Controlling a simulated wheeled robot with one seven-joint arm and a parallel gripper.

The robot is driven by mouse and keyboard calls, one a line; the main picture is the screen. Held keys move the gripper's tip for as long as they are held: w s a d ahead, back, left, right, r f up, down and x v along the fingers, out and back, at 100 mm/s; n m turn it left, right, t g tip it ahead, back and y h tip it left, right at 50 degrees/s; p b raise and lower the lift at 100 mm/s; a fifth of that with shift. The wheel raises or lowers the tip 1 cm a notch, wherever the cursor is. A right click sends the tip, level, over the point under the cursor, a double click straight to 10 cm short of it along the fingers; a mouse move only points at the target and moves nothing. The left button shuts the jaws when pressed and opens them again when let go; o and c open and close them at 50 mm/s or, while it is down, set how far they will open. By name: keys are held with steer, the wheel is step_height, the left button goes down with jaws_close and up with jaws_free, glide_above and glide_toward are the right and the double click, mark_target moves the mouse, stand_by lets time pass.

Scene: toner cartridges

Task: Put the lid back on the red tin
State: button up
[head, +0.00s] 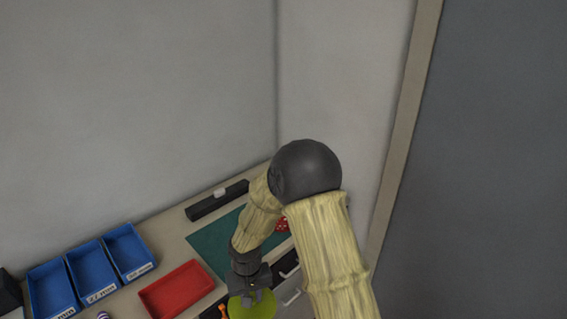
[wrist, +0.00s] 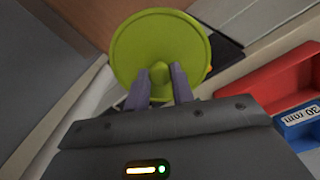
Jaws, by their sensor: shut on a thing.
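A round yellow-green lid (head: 254,307) is at the bottom of the head view, under my gripper (head: 248,290). In the wrist view the lid (wrist: 160,35) faces the camera as a full disc with a raised rim. A small red thing with white marks (head: 283,225) on the green mat, partly hidden by my arm, may be the red tin. Its top cannot be made out. No red tin shows clearly in the wrist view.
A red tray (head: 177,290) lies left of my gripper, with several labelled blue bins (head: 92,270) further left. A green mat (head: 210,243) covers the table's back part, and a dark bar (head: 217,200) lies behind it. A small orange thing (head: 223,312) shows beside the lid.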

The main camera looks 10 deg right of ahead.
steer(key=w+d+f+m, duration=0.1)
steer(key=w+d+f, duration=0.1)
steer(key=d+f, duration=0.9)
steer(key=d, duration=0.3)
steer(key=shift+w+d+f+m, duration=0.15)
steer(key=shift+d+f+m, duration=0.05)
steer(key=shift+d+m, duration=0.15)
